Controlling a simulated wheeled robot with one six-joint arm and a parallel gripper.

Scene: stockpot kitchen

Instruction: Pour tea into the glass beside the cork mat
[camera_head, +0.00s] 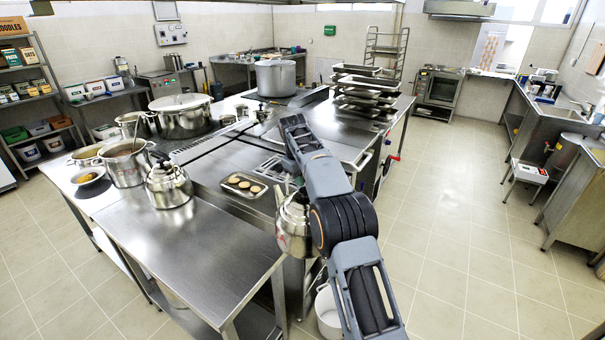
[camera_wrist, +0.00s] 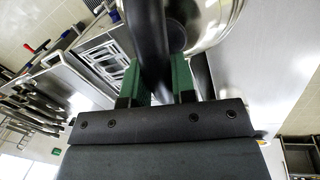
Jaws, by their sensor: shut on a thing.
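A shiny steel kettle (camera_head: 293,226) hangs in front of the steel counter's right side, partly hidden by my arm. In the wrist view, my gripper (camera_wrist: 158,88) has its green finger pads closed around a dark handle (camera_wrist: 150,40), with the kettle's round steel body (camera_wrist: 225,22) beside it. The fingertips are hidden in the head view. A second steel kettle (camera_head: 168,186) stands on the counter to the left. I cannot make out a glass or a cork mat in either view.
The front steel counter (camera_head: 190,250) is mostly bare. A small tray of round biscuits (camera_head: 243,185) lies behind it. Pots (camera_head: 125,163) and a bowl (camera_head: 88,176) stand on the left. A white bucket (camera_head: 328,312) is on the floor below my arm. Open tiled floor (camera_head: 460,240) lies right.

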